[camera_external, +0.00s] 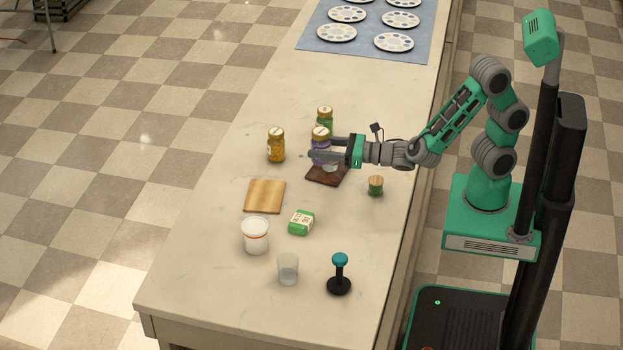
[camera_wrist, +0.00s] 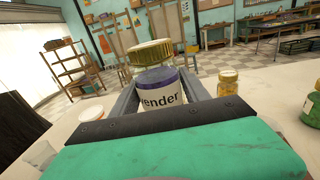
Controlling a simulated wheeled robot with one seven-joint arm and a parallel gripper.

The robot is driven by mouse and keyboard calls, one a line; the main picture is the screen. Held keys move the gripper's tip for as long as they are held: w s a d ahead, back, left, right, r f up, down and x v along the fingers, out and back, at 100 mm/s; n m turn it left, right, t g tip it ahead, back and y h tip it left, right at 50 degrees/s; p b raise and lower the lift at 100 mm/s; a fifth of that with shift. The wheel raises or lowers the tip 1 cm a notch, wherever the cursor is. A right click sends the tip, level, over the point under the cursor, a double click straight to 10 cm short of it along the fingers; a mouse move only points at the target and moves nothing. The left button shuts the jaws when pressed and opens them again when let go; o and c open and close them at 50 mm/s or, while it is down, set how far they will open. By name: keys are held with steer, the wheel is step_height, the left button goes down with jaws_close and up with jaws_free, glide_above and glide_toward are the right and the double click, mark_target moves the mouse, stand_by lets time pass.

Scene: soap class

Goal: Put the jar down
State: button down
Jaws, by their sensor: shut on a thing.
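The jar (camera_external: 321,144) has a gold lid and purple contents. In the wrist view, the jar (camera_wrist: 160,88) stands between the fingers, its white label ending in "ender". My gripper (camera_external: 324,151) is shut on it from the right, with the fingers level. The jar looks upright. It is over or beside the far left part of a dark brown board (camera_external: 328,176). The fingers hide part of the jar's lower half, and I cannot tell whether its base touches the board.
A yellow jar (camera_external: 276,146) and a green jar (camera_external: 325,115) stand close by. A light wooden board (camera_external: 264,196), green box (camera_external: 301,222), white tub (camera_external: 255,236), clear cup (camera_external: 288,268), black stamp (camera_external: 339,280) and small corked jar (camera_external: 375,186) are nearer. The far table middle is clear.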

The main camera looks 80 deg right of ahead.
steer(key=w+a+f, duration=0.1)
steer(key=w+f, duration=0.2)
steer(key=w, duration=0.1)
steer(key=w+a+f, duration=0.1)
steer(key=w+f, duration=0.2)
steer(key=w, duration=0.1)
steer(key=w+a+f, duration=0.1)
steer(key=w+f, duration=0.2)
steer(key=w, duration=0.2)
steer(key=shift+a+f+p, duration=0.2)
steer(key=shift+p, duration=0.15)
steer(key=f, duration=0.2)
steer(key=shift+w+f, duration=0.2)
steer(key=shift+f, duration=0.5)
steer(key=shift+f, duration=0.25)
steer(key=c, duration=0.6)
jaws_free()
steer(key=shift+o, duration=0.2)
steer(key=shift+r, duration=0.1)
